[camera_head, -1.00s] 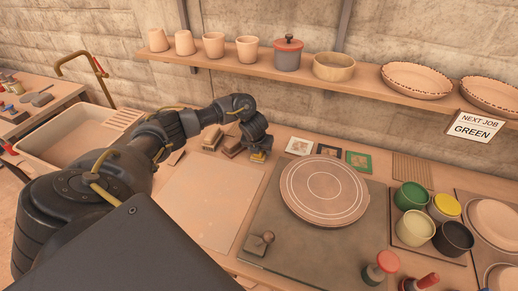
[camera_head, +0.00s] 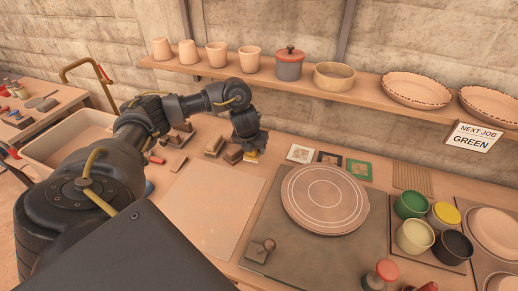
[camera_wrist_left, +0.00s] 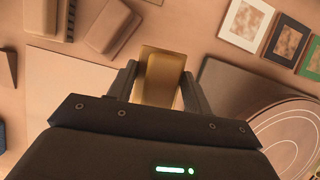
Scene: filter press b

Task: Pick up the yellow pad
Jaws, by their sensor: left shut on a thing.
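The yellow pad (camera_head: 251,157) is at the back of the table, under my left gripper (camera_head: 250,150), with only a small part showing in the head view. In the left wrist view the pad (camera_wrist_left: 160,77) is a yellow-brown block between the two fingers of the left gripper (camera_wrist_left: 160,88). The left gripper is shut on it. I cannot tell whether the pad still touches the table. My right gripper is not in view.
Brown blocks (camera_head: 214,146) lie left of the pad. Small framed tiles (camera_head: 299,153) lie to its right. A round plate (camera_head: 325,196) sits on a dark mat, with paint cups (camera_head: 415,236) further right. A shelf (camera_head: 365,85) runs above. A pale board (camera_head: 213,205) is bare.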

